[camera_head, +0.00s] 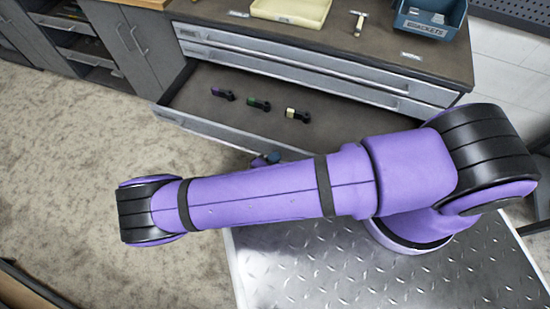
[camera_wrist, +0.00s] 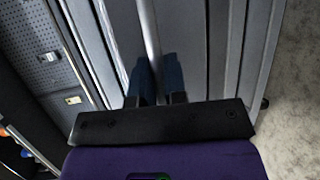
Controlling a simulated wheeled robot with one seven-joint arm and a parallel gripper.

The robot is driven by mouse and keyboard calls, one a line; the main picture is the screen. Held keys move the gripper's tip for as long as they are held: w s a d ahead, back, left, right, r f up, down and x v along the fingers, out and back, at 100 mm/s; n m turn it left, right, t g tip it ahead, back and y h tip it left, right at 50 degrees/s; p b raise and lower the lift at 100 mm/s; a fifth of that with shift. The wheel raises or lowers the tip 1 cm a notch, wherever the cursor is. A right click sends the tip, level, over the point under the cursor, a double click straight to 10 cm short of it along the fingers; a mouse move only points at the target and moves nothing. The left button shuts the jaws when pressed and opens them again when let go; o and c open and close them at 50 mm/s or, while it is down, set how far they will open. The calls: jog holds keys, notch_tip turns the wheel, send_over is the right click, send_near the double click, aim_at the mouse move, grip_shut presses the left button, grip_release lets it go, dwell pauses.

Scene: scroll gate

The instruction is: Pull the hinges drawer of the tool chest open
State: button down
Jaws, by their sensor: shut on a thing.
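The grey tool chest (camera_head: 340,42) stands at the top of the head view. Its lowest visible drawer (camera_head: 200,121) is pulled well out, with three small dark-handled items inside: one purple, one green, one cream. I cannot read this drawer's label. My gripper (camera_wrist: 157,80) shows blue fingers in the wrist view, shut on a long metal bar handle (camera_wrist: 149,28) that runs between them. In the head view only a bit of the gripper (camera_head: 267,159) shows at the open drawer's front; my purple arm hides the rest.
The drawers above (camera_head: 300,62) look shut. Grey cabinets (camera_head: 130,40) stand left. The carpet (camera_head: 80,130) at left is clear.

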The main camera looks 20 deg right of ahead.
jog(key=shift+s+a, duration=0.1)
jog(key=shift+s, duration=0.1)
jog(key=c, duration=1.2)
grip_release()
jog(key=v, duration=1)
jog(key=shift+s+a+r, duration=0.1)
jog(key=shift+s+a, duration=0.15)
jog(key=shift+a, duration=0.05)
